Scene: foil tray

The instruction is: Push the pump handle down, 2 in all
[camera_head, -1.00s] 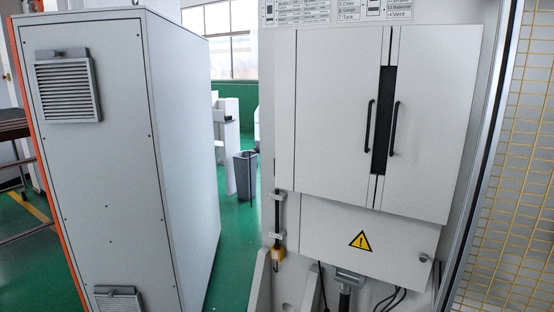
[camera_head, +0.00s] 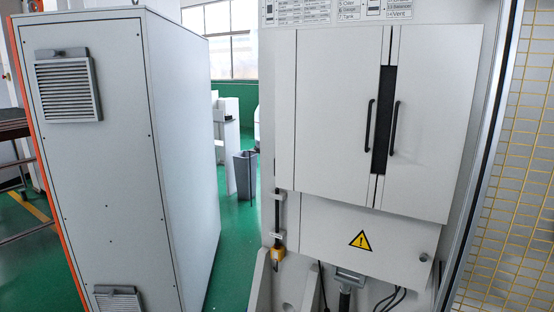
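A grey T-shaped piece on a dark upright shaft (camera_head: 346,290) shows at the bottom edge, below the machine's lower panel. It may be the pump handle, but its lower part is cut off by the frame, so I cannot tell. Neither of my grippers is in view. Nothing is seen touching the T-shaped piece.
A white machine cabinet (camera_head: 335,120) with two black door handles and a yellow warning sign (camera_head: 360,240) stands in front. A large grey cabinet (camera_head: 110,170) stands at left. Yellow mesh fencing (camera_head: 515,190) is at right. Green floor (camera_head: 232,265) shows between the cabinets.

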